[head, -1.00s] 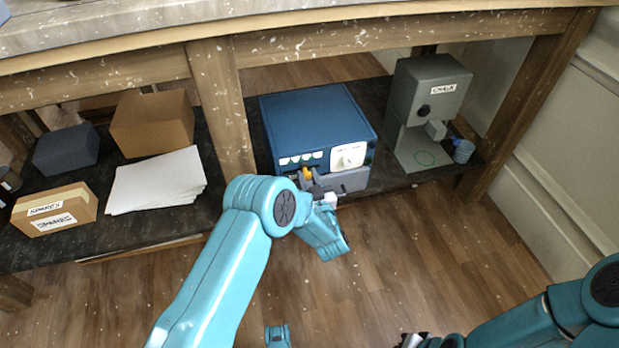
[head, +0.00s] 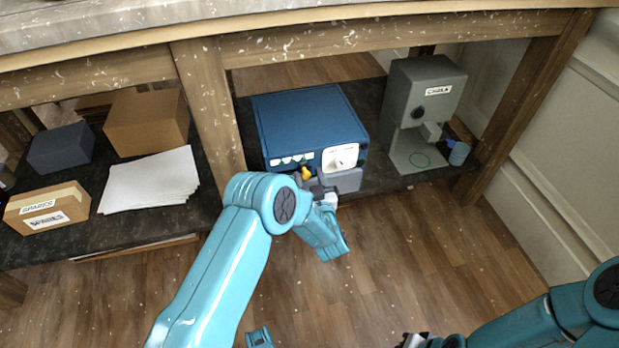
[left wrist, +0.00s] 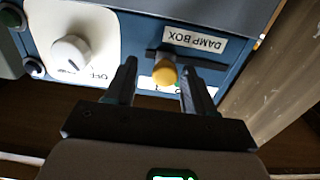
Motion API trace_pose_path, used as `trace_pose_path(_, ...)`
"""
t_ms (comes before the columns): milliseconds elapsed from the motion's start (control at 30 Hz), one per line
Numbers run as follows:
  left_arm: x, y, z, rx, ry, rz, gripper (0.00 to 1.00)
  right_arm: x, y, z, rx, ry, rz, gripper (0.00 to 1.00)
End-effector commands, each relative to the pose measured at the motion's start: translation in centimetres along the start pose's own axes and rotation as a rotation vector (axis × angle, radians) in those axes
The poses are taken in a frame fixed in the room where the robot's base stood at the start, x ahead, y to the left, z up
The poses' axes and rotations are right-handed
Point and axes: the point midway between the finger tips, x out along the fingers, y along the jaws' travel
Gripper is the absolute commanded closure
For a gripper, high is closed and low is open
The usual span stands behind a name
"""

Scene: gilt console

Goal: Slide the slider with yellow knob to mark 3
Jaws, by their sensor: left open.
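The yellow knob (head: 306,173) sits low on the front of a blue box (head: 310,120), left of the white dial. In the left wrist view the knob (left wrist: 165,74) stands in a dark slot under an upside-down "DAMP BOX" label (left wrist: 194,40). My left gripper (left wrist: 160,88) is open, with one finger on each side of the knob. The knob is nearer the right-hand finger in that view; I cannot tell whether they touch. The scale by the slot is mostly hidden, so the marks cannot be read. My right gripper (head: 414,340) shows only partly at the bottom edge.
A white dial (left wrist: 70,52) marked "OFF" is beside the slider. A grey machine labelled "CHALK" (head: 428,90) stands right of the box. A wooden post (head: 210,105) is at its left, with papers (head: 150,180) and cartons beyond. The floor in front is clear.

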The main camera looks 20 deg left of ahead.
Motion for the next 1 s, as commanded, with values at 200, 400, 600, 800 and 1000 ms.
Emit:
trace_pose_path(200,-0.4,0.0,-0.1,0.001,0.0,-0.003,0.46,-0.3,-0.1,0.1,0.001,-0.003,0.0,1.0)
trace_pose_path(400,-4.0,0.1,-0.4,0.003,-0.002,0.0,0.46,-1.9,-0.6,0.9,0.007,-0.033,0.001,1.0)
trace_pose_path(600,-9.5,0.1,-0.4,0.003,-0.002,0.002,0.46,-3.5,-1.3,1.7,0.008,-0.062,0.002,1.0)
trace_pose_path(800,-13.9,0.0,-0.3,0.002,0.0,0.003,0.46,-4.4,-1.8,1.9,-0.001,-0.069,0.0,1.0)
trace_pose_path(1000,-16.0,-0.1,-0.1,0.0,0.001,0.0,0.46,-4.7,-2.0,2.0,-0.005,-0.072,0.0,1.0)
